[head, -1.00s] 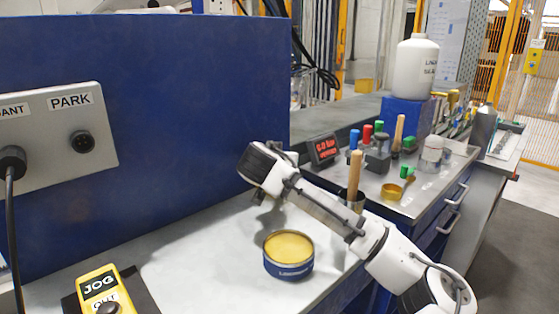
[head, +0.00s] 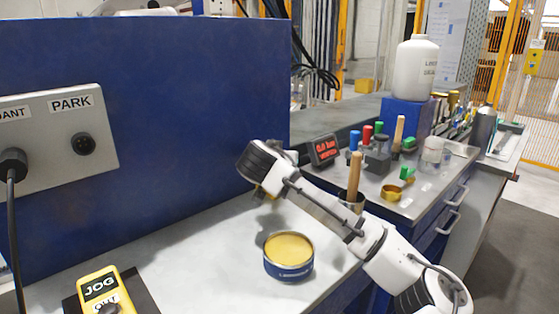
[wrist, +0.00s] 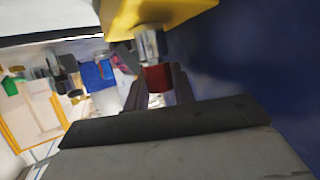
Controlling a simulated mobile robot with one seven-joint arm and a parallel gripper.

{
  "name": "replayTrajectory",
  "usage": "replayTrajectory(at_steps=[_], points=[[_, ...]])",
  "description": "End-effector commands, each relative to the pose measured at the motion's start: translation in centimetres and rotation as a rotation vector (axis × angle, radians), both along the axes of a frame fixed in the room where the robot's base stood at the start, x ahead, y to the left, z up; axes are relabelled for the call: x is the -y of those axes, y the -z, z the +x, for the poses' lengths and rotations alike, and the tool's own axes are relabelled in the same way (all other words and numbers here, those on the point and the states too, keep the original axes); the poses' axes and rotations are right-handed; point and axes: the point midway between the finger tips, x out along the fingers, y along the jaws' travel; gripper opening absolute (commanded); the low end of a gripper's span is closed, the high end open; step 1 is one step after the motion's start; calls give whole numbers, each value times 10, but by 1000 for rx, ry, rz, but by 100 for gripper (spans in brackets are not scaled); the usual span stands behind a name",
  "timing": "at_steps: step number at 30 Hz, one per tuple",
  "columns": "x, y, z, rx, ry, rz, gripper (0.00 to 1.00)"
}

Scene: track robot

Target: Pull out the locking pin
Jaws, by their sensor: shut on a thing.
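In the wrist view, my gripper (wrist: 157,80) has its dark fingers on either side of a red part (wrist: 157,77), closed on it. A short metallic cylinder (wrist: 149,42) shows just beyond the red part and meets a yellow block (wrist: 165,14) at the top of the view. The red part and cylinder look like the locking pin; I cannot tell whether the cylinder is inside the block or outside it. In the head view, my gripper is mostly hidden by my wrist, close to the blue panel. A small yellow patch (head: 261,192) shows below my wrist.
The blue panel (head: 150,140) stands left of my gripper. A yellow-topped tin (head: 289,256) is on the bench below my arm. A yellow JOG box (head: 101,290) lies at the lower left. Bottles and tools crowd the right bench.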

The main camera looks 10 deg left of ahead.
Motion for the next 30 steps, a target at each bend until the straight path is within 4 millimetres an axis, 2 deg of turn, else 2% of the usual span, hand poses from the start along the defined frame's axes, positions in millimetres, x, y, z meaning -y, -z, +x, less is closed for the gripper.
replayTrajectory(at_steps=[30], points=[[0, -36, 0, 0, 1, 2, 3]])
